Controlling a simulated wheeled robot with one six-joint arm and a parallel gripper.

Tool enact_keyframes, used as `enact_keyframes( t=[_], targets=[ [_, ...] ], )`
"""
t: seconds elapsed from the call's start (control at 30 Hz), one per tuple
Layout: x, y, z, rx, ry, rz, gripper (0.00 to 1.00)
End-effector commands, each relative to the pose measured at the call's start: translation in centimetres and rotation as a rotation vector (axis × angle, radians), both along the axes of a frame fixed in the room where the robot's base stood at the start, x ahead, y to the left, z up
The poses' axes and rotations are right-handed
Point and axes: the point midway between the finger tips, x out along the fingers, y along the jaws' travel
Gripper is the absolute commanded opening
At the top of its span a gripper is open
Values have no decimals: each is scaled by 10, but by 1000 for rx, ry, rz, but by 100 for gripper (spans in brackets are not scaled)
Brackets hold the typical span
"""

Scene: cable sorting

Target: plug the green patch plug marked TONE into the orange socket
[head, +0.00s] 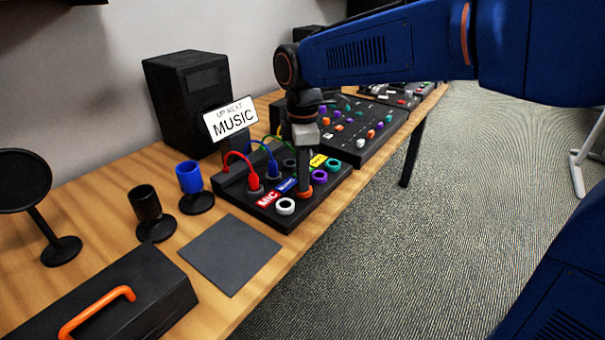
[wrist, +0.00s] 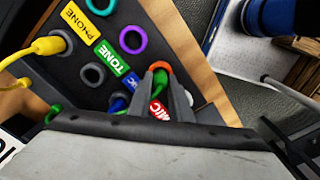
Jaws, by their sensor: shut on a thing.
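My gripper (wrist: 160,90) is shut on the green plug (wrist: 159,80), which shows between the two fingers. The plug's tip is at the orange socket (wrist: 160,67), whose rim shows just beyond it. I cannot tell how deep the plug sits. In the head view my gripper (head: 304,172) points down over the orange socket (head: 304,194) and hides most of the plug. The green TONE label (wrist: 112,62) lies on the panel beside a grey socket (wrist: 92,73). A piece of green cable (wrist: 52,113) shows near the gripper's body.
A MUSIC sign (head: 230,120) is behind. A grey mat (head: 229,254) lies in front.

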Motion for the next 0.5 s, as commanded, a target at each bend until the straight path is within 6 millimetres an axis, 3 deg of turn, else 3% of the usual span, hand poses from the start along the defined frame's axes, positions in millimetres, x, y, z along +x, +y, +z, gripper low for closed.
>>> enact_keyframes(
  t=[0.33, 0.37, 0.4, 0.43, 0.5],
  targets=[
    [0, 0, 0, 0, 0, 0, 0],
    [0, 0, 0, 0, 0, 0, 25],
    [0, 0, 0, 0, 0, 0, 35],
    [0, 0, 0, 0, 0, 0, 40],
    [0, 0, 0, 0, 0, 0, 40]
  ],
)
